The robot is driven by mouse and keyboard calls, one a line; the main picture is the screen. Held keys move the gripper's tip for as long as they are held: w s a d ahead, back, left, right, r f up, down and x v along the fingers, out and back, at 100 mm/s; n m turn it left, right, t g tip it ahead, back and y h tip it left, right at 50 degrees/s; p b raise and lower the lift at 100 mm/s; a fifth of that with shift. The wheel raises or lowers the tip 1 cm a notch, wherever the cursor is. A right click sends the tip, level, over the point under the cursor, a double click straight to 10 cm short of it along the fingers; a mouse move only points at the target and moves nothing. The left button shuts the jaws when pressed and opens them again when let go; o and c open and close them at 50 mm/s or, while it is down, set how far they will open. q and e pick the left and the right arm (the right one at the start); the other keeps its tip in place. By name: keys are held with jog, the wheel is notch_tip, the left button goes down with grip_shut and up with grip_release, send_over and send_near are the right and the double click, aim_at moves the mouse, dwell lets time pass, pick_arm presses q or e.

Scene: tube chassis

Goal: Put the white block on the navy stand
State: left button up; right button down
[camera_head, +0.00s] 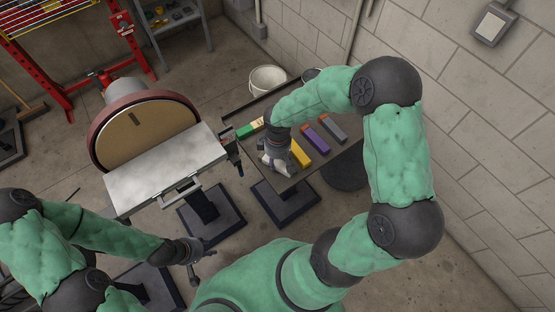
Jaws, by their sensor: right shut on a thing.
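My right gripper (273,163) points down over the left part of a dark metal table (289,184). It is shut on a pale thing that looks like the white block, mostly hidden by the fingers. Beside it on the table lie a yellow block (300,154), a purple block with an orange end (316,141) and a grey block with a reddish end (334,128). A green and yellow block (250,128) lies at the left edge. I cannot make out a navy stand for certain. My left gripper (201,266) is empty, its fingers apart, low in front of the sander.
A disc sander (145,135) with a light metal worktable (165,170) stands left of the dark table. A white bucket (267,79) stands behind. The block wall (480,120) rises on the right. My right arm covers part of the table's right side.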

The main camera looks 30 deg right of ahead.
jog(key=shift+f, duration=0.1)
jog(key=c, duration=0.6)
grip_release()
jog(key=shift+r, duration=0.3)
notch_tip(320, 180, up, 12)
jog(key=p, duration=0.3)
jog(key=shift+f, duration=0.15)
